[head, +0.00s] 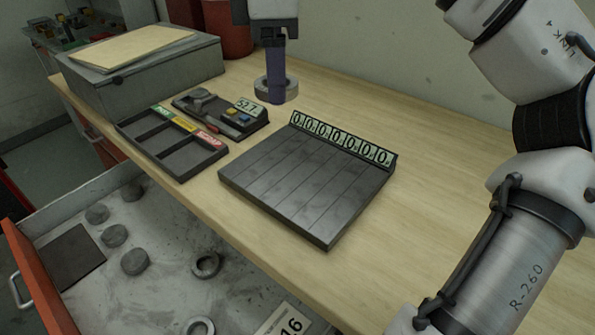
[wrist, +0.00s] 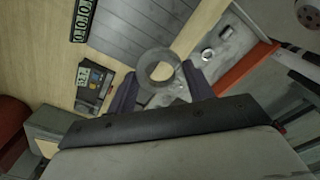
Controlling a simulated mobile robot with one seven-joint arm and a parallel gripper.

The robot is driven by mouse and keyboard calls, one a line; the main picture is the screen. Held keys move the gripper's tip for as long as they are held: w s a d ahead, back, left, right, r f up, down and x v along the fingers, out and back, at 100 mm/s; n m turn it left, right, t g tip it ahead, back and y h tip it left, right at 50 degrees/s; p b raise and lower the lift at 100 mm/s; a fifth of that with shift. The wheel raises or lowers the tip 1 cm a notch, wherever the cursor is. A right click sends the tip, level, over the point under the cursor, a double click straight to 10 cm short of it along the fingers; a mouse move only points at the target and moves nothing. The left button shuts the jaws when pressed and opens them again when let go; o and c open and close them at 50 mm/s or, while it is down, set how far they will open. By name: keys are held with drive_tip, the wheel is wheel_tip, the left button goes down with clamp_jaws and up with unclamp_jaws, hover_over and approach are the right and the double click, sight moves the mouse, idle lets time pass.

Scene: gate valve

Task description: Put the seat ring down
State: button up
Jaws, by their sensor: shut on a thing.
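My gripper (head: 276,88) is over the back of the workbench, near the wall, its dark purple fingers pointing down. It is shut on a grey seat ring (head: 262,88), which shows partly behind the near finger. The wrist view shows the ring (wrist: 146,70) between the tips of both fingers, its hole facing the camera. I cannot tell whether the ring touches the bench or hangs just above it.
A dark slatted board (head: 300,185) with a row of zero counters lies mid-bench. A gauge (head: 222,115) and a three-compartment tray (head: 172,147) with coloured labels are left of it. An open drawer (head: 165,240) holds discs and rings. The bench's right side is clear.

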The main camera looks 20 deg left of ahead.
sight(281, 190)
wheel_tip(281, 190, down, 18)
drive_tip(key=shift+f+b, duration=0.15)
drive_tip(key=shift+b, duration=0.75)
drive_tip(key=o, duration=1.1)
drive_tip(key=shift+f, duration=0.1)
wheel_tip(281, 190, up, 12)
drive_tip(key=shift+r+p, duration=0.15)
drive_tip(key=shift+p, duration=0.25)
